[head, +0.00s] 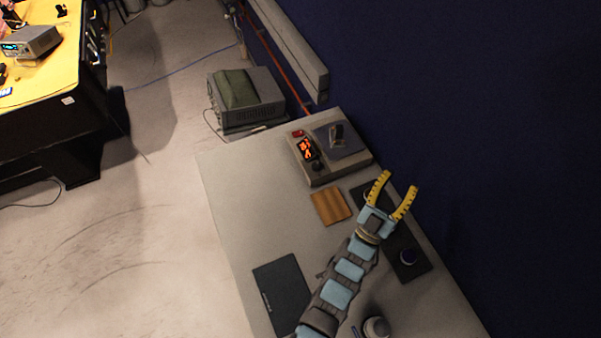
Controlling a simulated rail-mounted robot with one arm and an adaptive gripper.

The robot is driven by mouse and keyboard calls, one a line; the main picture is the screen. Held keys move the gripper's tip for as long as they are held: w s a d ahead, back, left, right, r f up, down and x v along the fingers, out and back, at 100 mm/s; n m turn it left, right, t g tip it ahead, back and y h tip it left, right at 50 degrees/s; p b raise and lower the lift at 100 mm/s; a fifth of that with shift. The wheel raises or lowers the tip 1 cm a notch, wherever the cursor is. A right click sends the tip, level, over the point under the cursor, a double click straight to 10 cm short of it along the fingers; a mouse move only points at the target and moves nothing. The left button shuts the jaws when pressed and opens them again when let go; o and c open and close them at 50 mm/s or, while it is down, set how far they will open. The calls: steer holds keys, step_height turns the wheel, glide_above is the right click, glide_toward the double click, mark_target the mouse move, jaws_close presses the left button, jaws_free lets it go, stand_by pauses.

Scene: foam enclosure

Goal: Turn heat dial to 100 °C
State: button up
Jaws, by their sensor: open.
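A hot plate device (335,168) stands at the far end of the bench, beside the dark blue wall. Its front panel has an orange lit display (307,150), too small to read surely, and a red switch (298,133). A dark round dial (317,165) is just below the display; its setting cannot be read. A small object (337,134) is on the dark top plate. My gripper (399,181) has yellow fingers spread open and empty. It is to the right of and nearer than the device, apart from the dial in the picture.
A wooden block (331,205) and a flat black pad (280,290) lie on the bench (228,190). A grey instrument (262,84) stands beyond the bench. The left bench edge is clear.

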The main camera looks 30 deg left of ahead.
steer(key=w+a+f+n+g+y+b, duration=0.25)
steer(key=w+f+g, duration=0.2)
steer(key=w, duration=0.35)
steer(key=w+a+f+n+g+y+b, duration=0.1)
steer(key=w+a+f+n+g+y, duration=0.15)
steer(key=w+a+f, duration=0.4)
steer(key=w+f+n+g+y+b, duration=0.1)
steer(key=w+f+g+b, duration=0.2)
steer(key=w, duration=0.6)
steer(key=n+g+y+b, duration=0.2)
steer(key=n+g+b, duration=0.4)
steer(key=n+g, duration=0.7)
glide_toward(317, 165)
steer(key=a+f, duration=0.1)
steer(key=f, duration=0.2)
steer(key=w+a+f+m+g, duration=0.1)
steer(key=f, duration=0.2)
steer(key=w+a+f+m+g, duration=0.1)
steer(key=a+f, duration=0.1)
steer(key=shift+w+f, duration=0.25)
steer(key=shift+f, duration=0.15)
jaws_close()
